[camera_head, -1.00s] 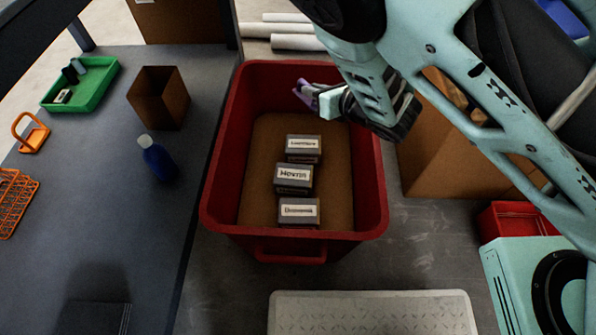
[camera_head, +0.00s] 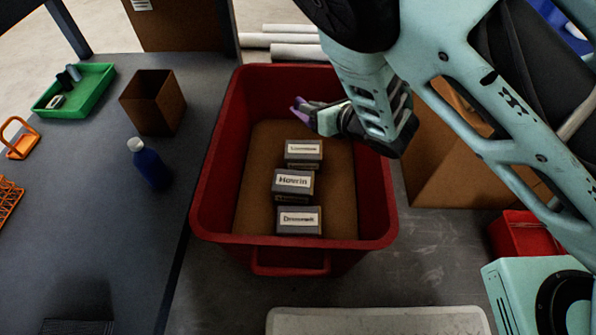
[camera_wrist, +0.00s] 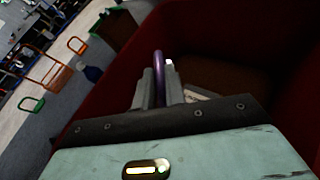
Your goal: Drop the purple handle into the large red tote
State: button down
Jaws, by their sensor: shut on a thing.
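The large red tote (camera_head: 217,165) stands in the middle of the head view, with several grey labelled boxes (camera_head: 293,183) on its brown inside floor. My gripper (camera_head: 312,113) reaches over the tote's far right part. It is shut on the purple handle (camera_head: 298,103), of which a small part shows at the fingertips in the head view. How far the handle is above the tote floor is hard to tell.
A dark table on the left holds a green tray (camera_head: 101,78), a brown open box (camera_head: 152,103), a blue bottle (camera_head: 151,165) and orange racks (camera_head: 20,139). A cardboard box (camera_head: 445,160) stands right of the tote. The tote's floor left of the boxes is clear.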

jog(key=c, duration=1.4)
grip_release()
jog(key=shift+o, duration=0.2)
jog(key=p+v, duration=1.2)
jog(key=v, duration=0.5)
jog(key=shift+d+p, duration=0.15)
jog(key=shift+p, duration=0.25)
jog(key=shift+s+r, duration=0.1)
